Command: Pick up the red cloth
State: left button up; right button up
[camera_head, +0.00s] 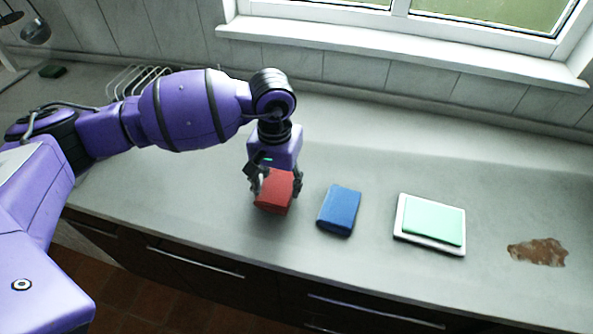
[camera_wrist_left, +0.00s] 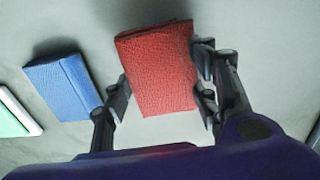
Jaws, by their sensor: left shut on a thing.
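The red cloth (camera_head: 274,191) is a folded block between the fingers of my left gripper (camera_head: 273,184). The gripper is shut on it from two opposite sides, pointing down over the counter. In the left wrist view the red cloth (camera_wrist_left: 158,68) sits between the two fingers (camera_wrist_left: 163,95), tilted slightly. I cannot tell for sure whether its underside is clear of the counter. My right gripper is in neither view.
A folded blue cloth (camera_head: 339,210) lies just right of the red one. Further right a green cloth (camera_head: 433,221) lies on a white tray (camera_head: 401,211). A brown stain (camera_head: 538,252) marks the counter (camera_head: 490,200). A wire rack (camera_head: 135,80) stands behind my left arm.

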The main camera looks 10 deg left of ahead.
pick_arm(q)
jog(key=s+r, duration=0.1)
jog(key=r, duration=0.1)
jog(key=s+r, duration=0.1)
jog(key=r, duration=0.1)
jog(key=s+r, duration=0.1)
jog(key=s, duration=0.1)
jog(key=shift+s+d+r, duration=0.1)
jog(key=shift+r, duration=0.3)
jog(key=s+r+b, duration=0.1)
jog(key=s+r, duration=0.4)
jog(key=s, duration=0.5)
jog(key=shift+d, duration=0.15)
